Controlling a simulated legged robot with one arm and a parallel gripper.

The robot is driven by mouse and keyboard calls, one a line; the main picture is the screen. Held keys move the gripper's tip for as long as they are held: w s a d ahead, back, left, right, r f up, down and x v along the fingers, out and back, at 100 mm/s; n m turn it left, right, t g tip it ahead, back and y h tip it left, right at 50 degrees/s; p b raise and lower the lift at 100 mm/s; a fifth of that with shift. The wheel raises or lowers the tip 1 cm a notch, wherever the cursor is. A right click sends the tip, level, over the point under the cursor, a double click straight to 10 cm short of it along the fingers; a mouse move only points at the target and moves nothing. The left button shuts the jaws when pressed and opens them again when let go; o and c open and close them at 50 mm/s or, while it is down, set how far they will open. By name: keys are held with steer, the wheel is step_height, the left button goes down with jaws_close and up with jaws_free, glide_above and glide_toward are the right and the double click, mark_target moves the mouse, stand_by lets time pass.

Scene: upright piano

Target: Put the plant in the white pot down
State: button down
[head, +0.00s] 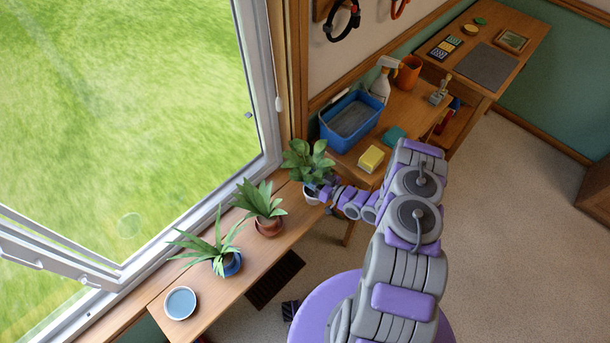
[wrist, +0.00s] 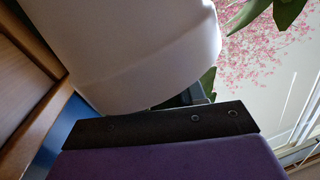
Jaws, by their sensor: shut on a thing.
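The plant in the white pot (head: 307,160) has broad green leaves and is at the far right end of the wooden sill shelf. My gripper (head: 323,193) is shut on the pot's right side. The pot's white wall (wrist: 145,45) fills the upper part of the wrist view, close against my gripper's dark pad. Some green leaves show behind it. The pot looks upright in the head view. Its base is mostly hidden, so I cannot tell whether it touches the shelf or hangs just above it.
The sill shelf (head: 205,315) also holds a plant in a brown pot (head: 269,225), one in a blue pot (head: 229,265), and a round blue dish (head: 180,303). An open window is left. A bench with a blue tub (head: 325,125), spray bottle (head: 380,85) and yellow sponge (head: 371,159) is right.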

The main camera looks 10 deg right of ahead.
steer(key=w+f, duration=0.1)
steer(key=w+f+b, duration=0.1)
steer(key=w+f, duration=0.1)
steer(key=shift+w+a+f+b, duration=0.3)
steer(key=shift+f+b, duration=0.05)
steer(key=shift+b, duration=0.05)
steer(key=c, duration=0.6)
jaws_free()
steer(key=shift+f, duration=0.1)
steer(key=shift+c, duration=0.2)
